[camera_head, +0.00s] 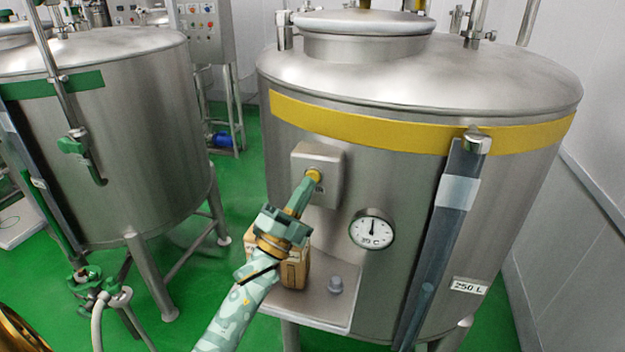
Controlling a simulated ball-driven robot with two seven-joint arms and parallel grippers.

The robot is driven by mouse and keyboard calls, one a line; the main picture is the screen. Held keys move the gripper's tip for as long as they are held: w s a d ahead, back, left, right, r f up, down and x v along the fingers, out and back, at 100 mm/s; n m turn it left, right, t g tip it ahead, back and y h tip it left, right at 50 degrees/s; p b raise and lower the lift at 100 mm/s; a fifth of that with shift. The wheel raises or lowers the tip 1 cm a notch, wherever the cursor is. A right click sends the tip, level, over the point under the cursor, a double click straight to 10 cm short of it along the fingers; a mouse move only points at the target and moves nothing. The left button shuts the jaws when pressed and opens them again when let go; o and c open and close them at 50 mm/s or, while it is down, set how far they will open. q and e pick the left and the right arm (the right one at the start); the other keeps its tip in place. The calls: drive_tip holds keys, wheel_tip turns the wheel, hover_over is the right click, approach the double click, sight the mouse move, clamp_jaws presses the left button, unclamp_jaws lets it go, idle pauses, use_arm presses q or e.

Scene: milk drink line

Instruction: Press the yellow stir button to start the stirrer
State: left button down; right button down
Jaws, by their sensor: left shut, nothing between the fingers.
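The yellow stir button (314,174) sits on the front of a grey metal box (329,160) on the wall of the yellow-banded steel tank (400,180). My left gripper (307,184) is shut and empty, and its fingertips point up at the button. The tips overlap the button's lower left edge in the camera_head view. I cannot tell whether they touch it or whether it is pushed in. My right gripper is not in view.
A round dial thermometer (372,229) is right of the box. A level tube (440,235) runs down the tank. A green-banded tank (120,130) stands left.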

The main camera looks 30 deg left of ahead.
use_arm(q)
drive_tip(key=shift+w+a+y, duration=0.1)
drive_tip(key=shift+w+y, duration=0.2)
drive_tip(key=shift+w, duration=0.05)
idle(0.3)
drive_tip(key=shift+s, duration=0.15)
drive_tip(key=shift+s+d, duration=0.2)
drive_tip(key=shift+s, duration=0.55)
drive_tip(key=shift+s, duration=0.1)
drive_tip(key=s+p, duration=0.1)
drive_tip(key=s, duration=0.1)
drive_tip(key=s+d+p, duration=0.1)
drive_tip(key=s, duration=0.2)
drive_tip(key=shift+s+d, duration=0.2)
drive_tip(key=shift+s, duration=0.1)
